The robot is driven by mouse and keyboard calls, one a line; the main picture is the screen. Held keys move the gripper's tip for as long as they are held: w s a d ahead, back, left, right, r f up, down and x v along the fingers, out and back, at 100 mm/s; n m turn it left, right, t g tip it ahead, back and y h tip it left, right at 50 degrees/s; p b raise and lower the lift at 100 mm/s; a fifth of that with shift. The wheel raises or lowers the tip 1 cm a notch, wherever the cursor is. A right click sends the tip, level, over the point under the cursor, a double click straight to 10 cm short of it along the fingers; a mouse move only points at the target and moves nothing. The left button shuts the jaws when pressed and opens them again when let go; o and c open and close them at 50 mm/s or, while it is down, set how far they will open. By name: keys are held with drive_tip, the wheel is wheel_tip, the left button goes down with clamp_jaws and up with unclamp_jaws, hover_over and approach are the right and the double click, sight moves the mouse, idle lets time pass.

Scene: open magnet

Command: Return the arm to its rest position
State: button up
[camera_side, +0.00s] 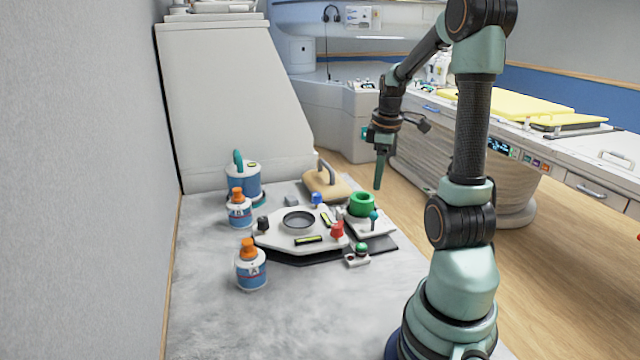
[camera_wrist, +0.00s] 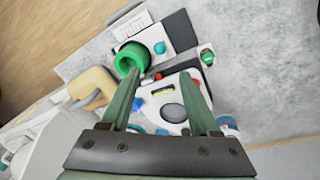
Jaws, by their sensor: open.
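My gripper (camera_side: 379,170) hangs from my raised arm, fingers pointing down, above the far right part of the grey work table (camera_side: 205,325). In the wrist view my gripper (camera_wrist: 158,95) shows two green fingers spread apart, with nothing held between them. A green ring-shaped piece (camera_side: 362,204) stands on a white block below and left of my gripper. It also shows in the wrist view (camera_wrist: 131,57). A white tray (camera_side: 275,236) with a dark round recess lies to its left. The fingertips are clear of the table and the objects.
Blue and white bottles with orange caps (camera_side: 251,268) stand at the left of the table. A blue canister (camera_side: 243,178) and a tan handled block (camera_side: 326,186) stand farther back. A bed with yellow pads (camera_side: 510,104) is at the right. The table's front is clear.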

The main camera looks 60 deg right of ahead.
drive_tip(key=w+a+r+m+t, duration=0.1)
drive_tip(key=w+a+r, duration=0.25)
drive_tip(key=a, duration=0.45)
drive_tip(key=w+a+r+t, duration=0.15)
drive_tip(key=w+a, duration=0.25)
drive_tip(key=a, duration=0.5)
drive_tip(key=s+a+r+m+t+y, duration=0.1)
drive_tip(key=a+r+t, duration=0.1)
drive_tip(key=a, duration=1.2)
drive_tip(key=shift+a+y, duration=0.3)
drive_tip(key=shift+a, duration=0.1)
